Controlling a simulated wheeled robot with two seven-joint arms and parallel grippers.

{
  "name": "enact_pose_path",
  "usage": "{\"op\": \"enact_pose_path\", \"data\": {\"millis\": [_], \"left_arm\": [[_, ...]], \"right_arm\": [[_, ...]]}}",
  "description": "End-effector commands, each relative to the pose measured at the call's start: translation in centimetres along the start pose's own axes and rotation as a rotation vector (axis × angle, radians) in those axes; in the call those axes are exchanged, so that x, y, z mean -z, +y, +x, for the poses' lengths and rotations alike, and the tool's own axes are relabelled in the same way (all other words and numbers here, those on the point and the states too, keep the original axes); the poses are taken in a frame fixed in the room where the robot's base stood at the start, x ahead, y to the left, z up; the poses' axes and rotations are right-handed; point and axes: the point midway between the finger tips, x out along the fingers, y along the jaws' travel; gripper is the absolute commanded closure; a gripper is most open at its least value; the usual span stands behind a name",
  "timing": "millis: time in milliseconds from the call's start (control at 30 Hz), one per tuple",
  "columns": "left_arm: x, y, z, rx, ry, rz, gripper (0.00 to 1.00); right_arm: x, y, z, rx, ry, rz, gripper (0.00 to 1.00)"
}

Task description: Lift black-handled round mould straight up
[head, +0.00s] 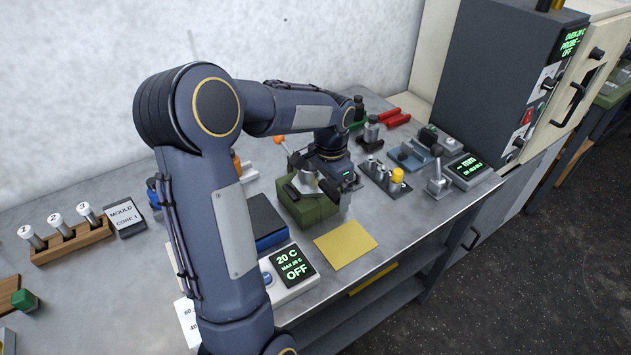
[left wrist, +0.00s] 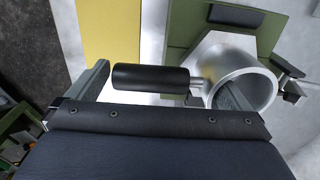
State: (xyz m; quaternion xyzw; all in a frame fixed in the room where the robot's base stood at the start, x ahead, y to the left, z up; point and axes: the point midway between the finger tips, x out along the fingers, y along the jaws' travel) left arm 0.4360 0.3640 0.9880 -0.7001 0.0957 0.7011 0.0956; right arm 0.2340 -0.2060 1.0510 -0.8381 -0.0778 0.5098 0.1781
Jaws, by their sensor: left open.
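The round mould is a silver metal ring (left wrist: 268,88) with a black handle (left wrist: 140,77) pointing left in the left wrist view. It is at a green block (head: 313,212) on the bench, whose green top also shows in the left wrist view (left wrist: 185,25). My left gripper (left wrist: 163,76) is open over the mould. One finger is past the free end of the handle, and the other appears inside the ring's opening. Whether either finger touches the mould cannot be told. In the head view my left gripper (head: 328,185) partly hides the mould. My right gripper is not in view.
A yellow sheet (head: 346,244) lies in front of the block. A 20 C display unit (head: 291,272) and a dark blue-sided plate (head: 264,222) are left of it. A tray with small metal parts (head: 382,176) is to the right. Orange-handled tool (head: 281,141) stands behind.

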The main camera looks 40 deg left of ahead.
Motion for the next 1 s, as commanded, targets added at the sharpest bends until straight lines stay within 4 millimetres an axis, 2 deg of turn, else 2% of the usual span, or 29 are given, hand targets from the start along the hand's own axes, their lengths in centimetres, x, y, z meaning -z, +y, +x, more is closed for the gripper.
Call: {"op": "enact_pose_path", "data": {"millis": [233,267,667,1000], "left_arm": [[0.02,0.00,0.28,0.000,0.001,-0.001,0.00],[0.02,0.00,0.27,0.000,0.001,-0.001,0.03],[0.02,0.04,0.23,0.000,0.001,0.000,0.54],[0.09,-0.02,-0.27,0.002,0.004,0.000,0.54]], "right_arm": [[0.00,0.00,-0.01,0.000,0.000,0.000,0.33],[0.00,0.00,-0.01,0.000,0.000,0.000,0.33],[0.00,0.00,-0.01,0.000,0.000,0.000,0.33],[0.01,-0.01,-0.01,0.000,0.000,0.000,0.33]]}}
